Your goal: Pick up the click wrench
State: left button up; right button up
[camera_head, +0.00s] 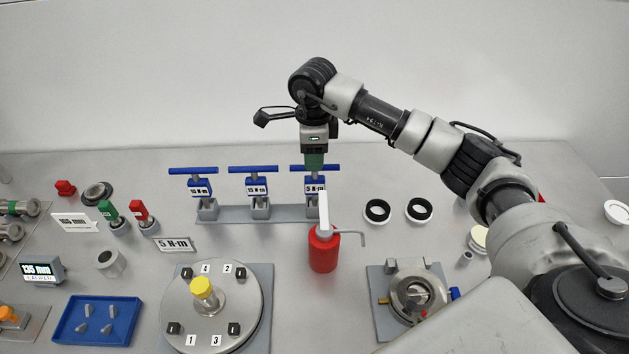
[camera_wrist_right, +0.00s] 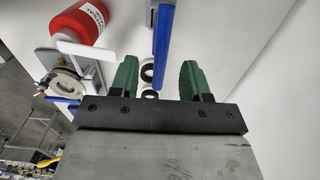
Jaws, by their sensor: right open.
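Three blue T-handled wrenches stand upright in a grey rack (camera_head: 234,214). They are the left wrench (camera_head: 200,188), the middle wrench (camera_head: 257,187) and the right wrench (camera_head: 328,168), whose label reads 5 N·m. My right gripper (camera_head: 315,163) points down at the right wrench's handle and partly covers it. In the right wrist view the open green fingers (camera_wrist_right: 157,75) have a blue bar (camera_wrist_right: 162,40) showing in the gap between them. I cannot tell how deep the bar sits between the fingers. My left gripper is out of view.
A red bottle (camera_head: 323,252) with a white top and spout stands in front of the right wrench. A 5 N·m sign (camera_head: 174,245) lies left of it. A round numbered plate (camera_head: 212,318) is in front.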

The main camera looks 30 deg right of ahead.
aim_at(315, 190)
jog(key=shift+f+p, duration=0.3)
jog(key=shift+f, duration=0.05)
notch_tip(315, 190, down, 4)
jog(key=shift+d+r+p, duration=0.15)
jog(key=shift+r+p, duration=0.1)
jog(key=shift+p, duration=0.75)
jog(key=shift+f, duration=0.55)
grip_shut()
